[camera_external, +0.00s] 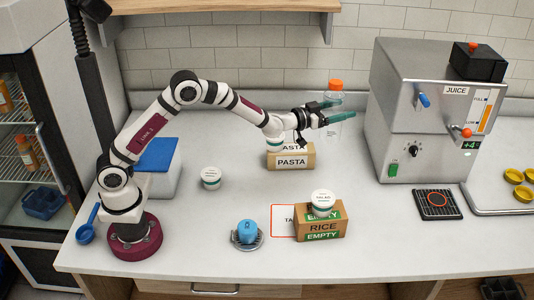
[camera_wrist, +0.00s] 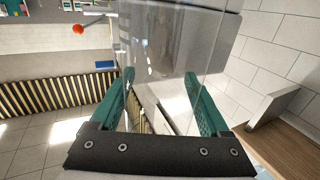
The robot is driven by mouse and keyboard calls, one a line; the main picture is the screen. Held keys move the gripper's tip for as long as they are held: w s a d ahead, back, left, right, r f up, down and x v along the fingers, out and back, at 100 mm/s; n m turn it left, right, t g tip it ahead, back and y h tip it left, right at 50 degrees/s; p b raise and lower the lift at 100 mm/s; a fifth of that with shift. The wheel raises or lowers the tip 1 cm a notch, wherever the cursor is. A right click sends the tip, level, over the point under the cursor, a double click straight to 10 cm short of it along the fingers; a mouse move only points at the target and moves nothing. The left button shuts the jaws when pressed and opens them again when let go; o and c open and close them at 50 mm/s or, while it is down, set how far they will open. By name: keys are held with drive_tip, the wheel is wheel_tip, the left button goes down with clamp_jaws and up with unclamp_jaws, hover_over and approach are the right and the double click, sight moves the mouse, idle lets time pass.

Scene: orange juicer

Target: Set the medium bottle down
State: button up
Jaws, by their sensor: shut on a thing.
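The bottle (camera_external: 334,95) is clear with an orange cap, upright at the back of the counter, left of the juicer. My gripper (camera_external: 340,111) is shut on its body from the left, below the cap. In the wrist view the see-through bottle (camera_wrist: 165,40) fills the space between the two teal fingers of my gripper (camera_wrist: 159,76). The bottle's lower end is faint, and I cannot tell whether it touches the counter.
The steel juicer (camera_external: 410,120) stands close on the right, with a black drip grate (camera_external: 438,204) before it. A PASTA box (camera_external: 291,160) is left of the bottle. A RICE box (camera_external: 322,227) with a white tub (camera_external: 323,203) stands in front. Counter between PASTA box and juicer is clear.

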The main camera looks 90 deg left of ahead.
drive_tip(key=s+a+n+g+y, duration=0.5)
drive_tip(key=s+a, duration=0.5)
drive_tip(key=s, duration=0.5)
drive_tip(key=s+a+n+g+y, duration=0.5)
drive_tip(key=s+a, duration=0.5)
drive_tip(key=s, duration=0.5)
wheel_tip(320, 180, down, 21)
drive_tip(key=shift+s+a+m+g, duration=0.2)
drive_tip(key=shift+s+m+g, duration=0.1)
drive_tip(key=shift+s+g, duration=0.1)
drive_tip(key=shift+f, duration=0.15)
drive_tip(key=o, duration=1.2)
drive_tip(key=shift+c, duration=0.2)
drive_tip(key=v, duration=0.7)
drive_tip(key=shift+d, duration=0.2)
